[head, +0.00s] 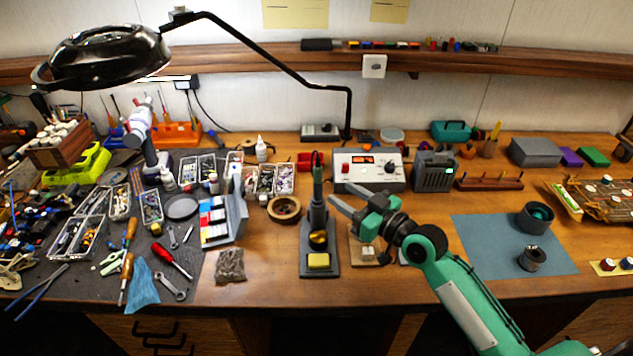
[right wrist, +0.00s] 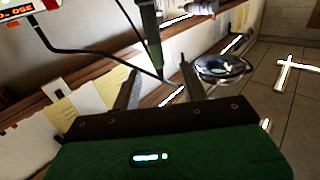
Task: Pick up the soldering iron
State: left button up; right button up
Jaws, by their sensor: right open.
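The soldering iron (head: 317,185) stands upright in its stand (head: 320,262), which has a yellow sponge at the front, near the middle of the bench. My right gripper (head: 346,193) is just to the right of the iron in the head view. Its jaws are open and empty, with the fingers pointing left toward the iron's handle. In the right wrist view, the dark green iron (right wrist: 152,45) shows between the two open fingers (right wrist: 160,88), toward their far ends. I cannot tell whether a finger touches it. My left gripper is not in view.
A soldering station (head: 368,167) stands behind the gripper. A blue mat (head: 480,240) lies to the right. A magnifier lamp (head: 105,55) hangs over the left side.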

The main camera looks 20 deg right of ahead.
aim_at(322, 178)
jog(key=x, duration=0.3)
jog(key=shift+w+a+p, duration=0.1)
jog(key=shift+w+p, duration=0.1)
jog(key=shift+p, duration=0.15)
jog(key=shift+p+x, duration=0.6)
jog(key=shift+x, duration=0.5)
jog(key=x, duration=0.1)
jog(key=p+x, duration=0.1)
jog(key=x, duration=0.1)
jog(key=shift+w, duration=0.35)
jog(key=shift+w+f, duration=0.1)
jog(key=shift+w, duration=0.1)
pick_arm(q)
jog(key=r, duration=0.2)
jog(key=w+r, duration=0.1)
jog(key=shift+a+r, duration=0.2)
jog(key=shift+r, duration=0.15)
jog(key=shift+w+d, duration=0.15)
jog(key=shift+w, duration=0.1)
pick_arm(e)
grip_shut()
